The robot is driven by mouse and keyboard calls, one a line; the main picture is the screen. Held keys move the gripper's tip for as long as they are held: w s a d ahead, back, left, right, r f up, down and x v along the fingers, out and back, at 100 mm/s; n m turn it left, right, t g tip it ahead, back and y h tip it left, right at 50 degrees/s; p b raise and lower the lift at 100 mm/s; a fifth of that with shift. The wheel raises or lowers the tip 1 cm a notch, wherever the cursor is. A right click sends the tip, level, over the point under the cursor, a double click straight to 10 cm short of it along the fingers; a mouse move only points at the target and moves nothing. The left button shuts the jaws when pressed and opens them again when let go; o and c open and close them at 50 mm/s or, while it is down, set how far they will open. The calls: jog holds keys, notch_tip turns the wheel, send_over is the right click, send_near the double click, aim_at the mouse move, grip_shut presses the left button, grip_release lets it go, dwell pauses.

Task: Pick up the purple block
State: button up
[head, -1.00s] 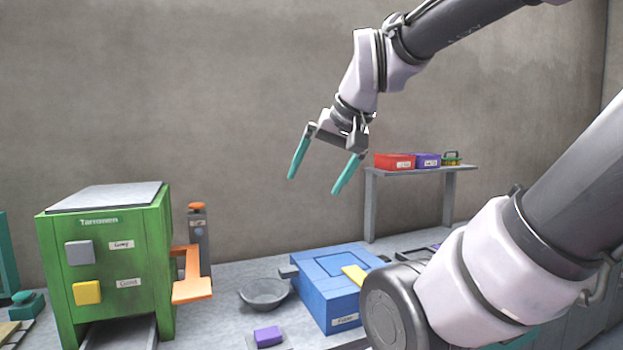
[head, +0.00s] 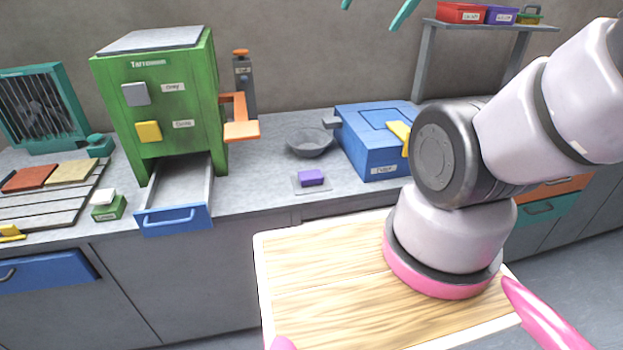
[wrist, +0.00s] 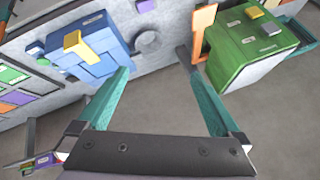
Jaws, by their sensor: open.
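The purple block (head: 311,178) lies on a small grey plate (head: 312,188) near the front edge of the counter, between the green machine and the blue box. My gripper (head: 375,12) shows only as teal fingertips at the top edge of the head view, high above the counter and well away from the block. In the wrist view my gripper (wrist: 158,85) has its two teal fingers wide apart with nothing between them.
A green machine (head: 160,100) with an orange chute (head: 240,125) and an open drawer (head: 172,215) stands left of the block. A grey bowl (head: 310,143) sits behind it. A blue box (head: 370,150) with a yellow handle stands right. A shelf (head: 490,25) holds bins.

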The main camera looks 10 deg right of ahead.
jog(key=shift+w, duration=0.1)
jog(key=n+g+y, duration=0.3)
jog(key=n+g, duration=0.4)
jog(key=n, duration=1.5)
send_over(309, 175)
jog(key=d, duration=0.2)
jog(key=f, duration=4.3)
jog(key=shift+w+d, duration=0.2)
jog(key=shift+x, duration=3)
jog(key=shift+s+d, duration=0.15)
grip_shut()
notch_tip(309, 175, up, 10)
jog(key=shift+h, duration=0.3)
